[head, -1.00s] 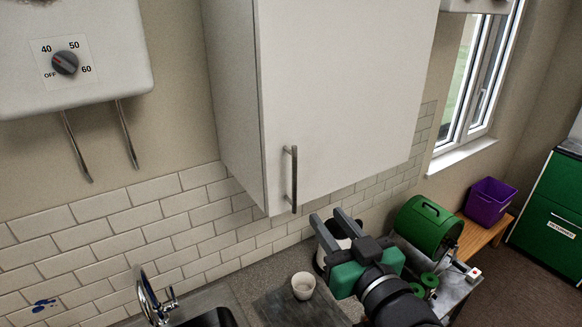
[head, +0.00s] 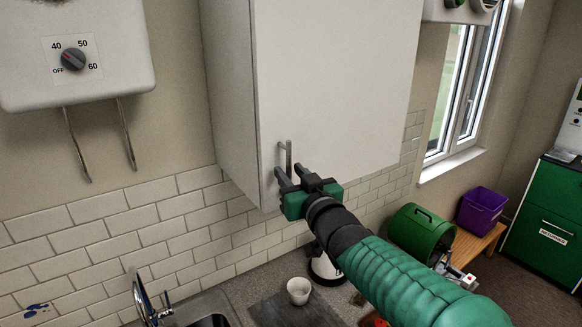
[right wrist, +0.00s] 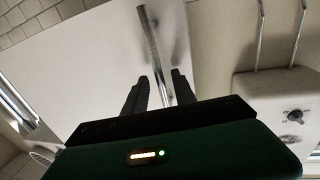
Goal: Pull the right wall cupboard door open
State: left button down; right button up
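The white wall cupboard door (head: 335,85) is shut, with a vertical metal bar handle (head: 289,157) near its lower left corner. My right gripper (head: 287,171) is at the lower part of this handle, its fingers pointing at the door. In the right wrist view the handle (right wrist: 150,40) runs down between the two dark fingertips (right wrist: 159,77). The fingers are apart, with a gap beside the bar, so the gripper looks open around it. How deep the bar sits between them is hard to tell. My left gripper is not in view.
A white water heater (head: 75,50) hangs on the left wall, with two pipes below. A purple bin (head: 482,210) stands right, by the window.

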jog(key=shift+w+a+f, duration=0.25)
jog(key=shift+w+f, duration=0.1)
jog(key=shift+w, duration=0.3)
jog(key=shift+s+a+r, duration=0.1)
jog(key=shift+s, duration=0.1)
jog(key=c, duration=0.4)
grip_shut()
